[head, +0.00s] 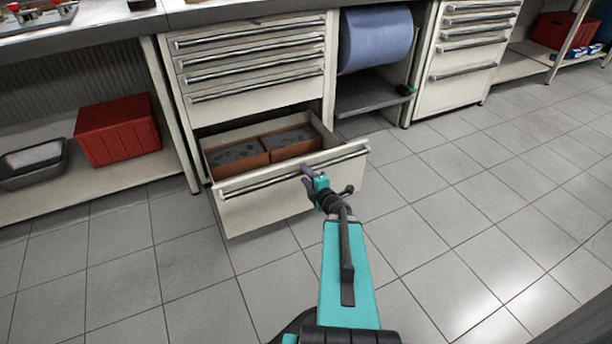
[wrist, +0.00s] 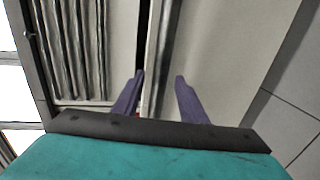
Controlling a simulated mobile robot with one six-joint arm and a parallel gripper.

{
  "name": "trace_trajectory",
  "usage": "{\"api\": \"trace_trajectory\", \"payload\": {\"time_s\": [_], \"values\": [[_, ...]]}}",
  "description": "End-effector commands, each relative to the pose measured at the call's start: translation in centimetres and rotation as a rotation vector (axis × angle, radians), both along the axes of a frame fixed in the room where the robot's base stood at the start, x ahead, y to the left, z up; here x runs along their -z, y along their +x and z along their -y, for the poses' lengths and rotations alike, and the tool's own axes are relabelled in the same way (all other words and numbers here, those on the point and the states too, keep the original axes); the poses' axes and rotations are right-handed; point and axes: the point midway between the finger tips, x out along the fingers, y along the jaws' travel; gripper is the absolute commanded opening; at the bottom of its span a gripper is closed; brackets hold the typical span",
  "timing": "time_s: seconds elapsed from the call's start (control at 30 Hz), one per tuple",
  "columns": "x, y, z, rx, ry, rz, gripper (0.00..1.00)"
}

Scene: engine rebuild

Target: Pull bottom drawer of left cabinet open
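The left cabinet (head: 255,103) is cream, with several drawers with long metal handles. Its bottom drawer (head: 290,200) stands well out from the cabinet, with its inside visible. The metal handle bar (head: 260,183) runs along the top of the drawer front. My gripper (head: 307,177) is at the handle, right of its middle. In the wrist view my gripper (wrist: 159,76) has its two purple fingers spread apart, with the handle (wrist: 163,45) running between them. A gap shows beside the bar, so the fingers do not look closed on it.
Two reddish-brown bins (head: 238,152) with dark contents sit inside the drawer. A red crate (head: 118,130) and a dark tray (head: 33,163) are on the low shelf at left. A blue roll (head: 376,38) hangs right of the cabinet. The tiled floor (head: 470,210) is clear at right.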

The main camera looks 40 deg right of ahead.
Motion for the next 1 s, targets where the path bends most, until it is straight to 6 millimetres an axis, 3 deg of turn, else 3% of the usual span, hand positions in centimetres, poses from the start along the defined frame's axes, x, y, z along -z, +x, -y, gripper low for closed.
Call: {"api": "trace_trajectory", "payload": {"time_s": [0.27,0.47,1.0], "values": [[-0.7,-2.3,-0.9,0.0,0.001,0.0,0.39],[-1.5,-5.2,-1.9,0.001,0.001,-0.002,0.39],[-1.9,-7.2,-2.4,0.0,0.002,0.001,0.39]]}}
